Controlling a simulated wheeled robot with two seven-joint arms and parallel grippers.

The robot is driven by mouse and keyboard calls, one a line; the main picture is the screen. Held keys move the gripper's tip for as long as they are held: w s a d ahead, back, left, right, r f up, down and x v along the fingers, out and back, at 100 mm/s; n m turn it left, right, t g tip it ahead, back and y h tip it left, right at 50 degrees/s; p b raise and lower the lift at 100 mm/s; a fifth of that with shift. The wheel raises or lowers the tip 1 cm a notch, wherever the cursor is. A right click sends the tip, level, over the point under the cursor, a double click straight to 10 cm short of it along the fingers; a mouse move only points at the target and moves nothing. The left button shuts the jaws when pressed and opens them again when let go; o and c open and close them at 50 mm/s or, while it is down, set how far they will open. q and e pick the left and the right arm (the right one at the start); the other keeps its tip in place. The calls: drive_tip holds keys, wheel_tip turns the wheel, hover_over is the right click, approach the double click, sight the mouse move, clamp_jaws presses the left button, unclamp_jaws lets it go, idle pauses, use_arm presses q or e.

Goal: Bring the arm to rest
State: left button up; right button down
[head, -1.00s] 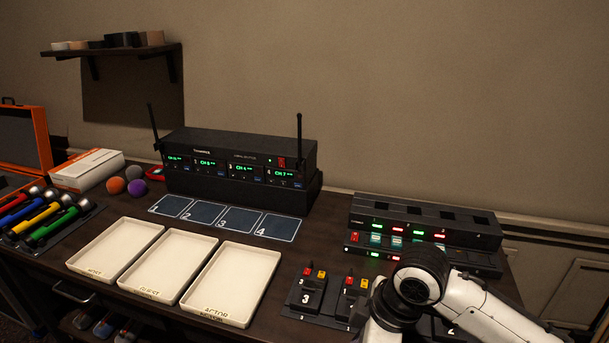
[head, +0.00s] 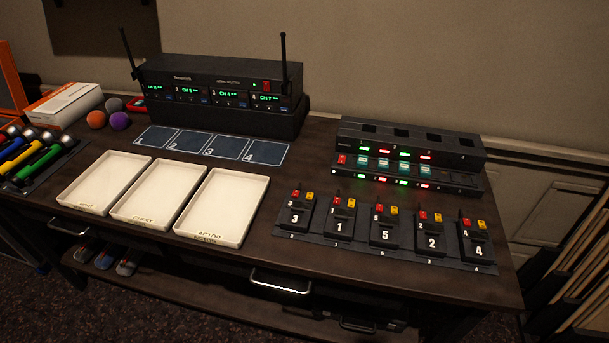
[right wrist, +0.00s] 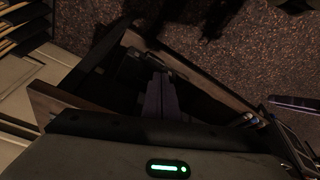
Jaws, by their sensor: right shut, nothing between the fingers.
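My arm does not show in the head view. In the right wrist view my right gripper (right wrist: 160,98) is dark and hard to make out, with its fingers shut and nothing held between them. The gripper's housing with a green light (right wrist: 168,168) fills the bottom of that view. The speckled floor shows beyond the fingers. My left gripper is in neither view.
The desk holds several numbered black packs (head: 381,238) at the right, a charger rack (head: 408,166), a receiver (head: 212,88), numbered dark mats (head: 193,143), and white trays (head: 222,209). Flashlights (head: 33,160) lie at the left. A drawer handle (head: 281,282) sticks out in front.

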drive_tip(key=w+a+f+t+y, duration=0.1)
drive_tip(key=w+a+f+t, duration=0.1)
drive_tip(key=f, duration=0.4)
drive_tip(key=w+a+f+t+y, duration=0.1)
drive_tip(key=w+a+f+t, duration=0.1)
drive_tip(key=f, duration=0.4)
drive_tip(key=shift+a+t, duration=0.5)
drive_tip(key=shift+a, duration=0.3)
